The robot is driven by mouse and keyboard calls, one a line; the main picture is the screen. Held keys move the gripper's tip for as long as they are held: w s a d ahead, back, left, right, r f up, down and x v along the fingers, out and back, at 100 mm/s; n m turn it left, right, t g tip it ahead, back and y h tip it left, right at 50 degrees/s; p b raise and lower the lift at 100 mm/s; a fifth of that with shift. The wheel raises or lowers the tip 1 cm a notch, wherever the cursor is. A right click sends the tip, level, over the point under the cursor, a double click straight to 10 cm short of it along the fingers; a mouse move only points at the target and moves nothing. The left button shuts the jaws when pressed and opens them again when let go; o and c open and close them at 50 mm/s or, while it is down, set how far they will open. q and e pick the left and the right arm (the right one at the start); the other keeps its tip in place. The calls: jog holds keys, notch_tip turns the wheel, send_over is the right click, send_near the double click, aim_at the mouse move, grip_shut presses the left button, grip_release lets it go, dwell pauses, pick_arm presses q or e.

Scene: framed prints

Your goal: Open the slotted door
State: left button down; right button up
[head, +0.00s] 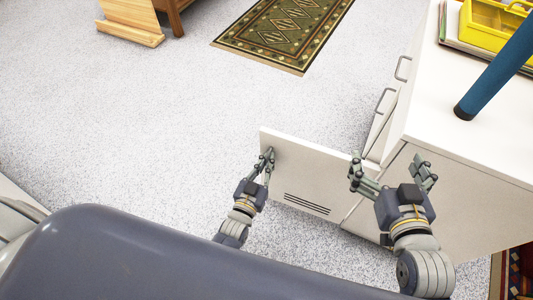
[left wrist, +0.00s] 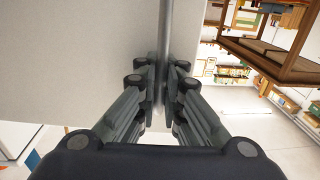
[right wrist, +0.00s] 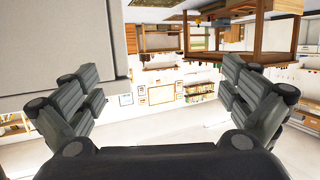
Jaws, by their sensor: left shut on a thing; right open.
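The slotted door (head: 318,168) is a white panel with several dark slots near its lower edge. It stands swung out from the white cabinet (head: 465,165), on the cabinet's left side in the head view. My right gripper (head: 393,170) is open and empty in front of the cabinet. Its spread fingers (right wrist: 158,90) hold nothing.
Grey handles (head: 402,68) mark other fronts of the cabinet. A yellow caddy (head: 495,25) and a blue cylindrical object (head: 495,70) are on the cabinet top. A patterned rug (head: 285,30) lies beyond. The speckled floor (head: 150,120) left of the door is clear.

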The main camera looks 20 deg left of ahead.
pick_arm(q)
jog(key=shift+s+r+p, duration=0.1)
jog(key=shift+s+p, duration=0.2)
jog(key=shift+s, duration=0.85)
pick_arm(e)
jog(key=shift+s+d+f+g+h, duration=0.15)
jog(key=shift+s+f+g, duration=0.25)
jog(key=shift+f, duration=0.25)
jog(key=shift+s+d+f+g+h, duration=0.1)
jog(key=shift+s+d+f+g, duration=0.2)
jog(key=shift+f, duration=0.35)
jog(key=shift+s+d+f+g+h, duration=0.1)
jog(key=shift+s+f+g, duration=0.35)
jog(key=shift+f, duration=0.2)
pick_arm(q)
jog(key=c, duration=2)
grip_release()
pick_arm(e)
jog(key=shift+a, duration=0.1)
pick_arm(q)
jog(key=shift+s, duration=0.1)
jog(key=s, duration=0.4)
jog(key=s+a, duration=0.1)
jog(key=s, duration=0.6)
jog(key=shift+s+a, duration=0.15)
jog(key=shift+s, duration=0.25)
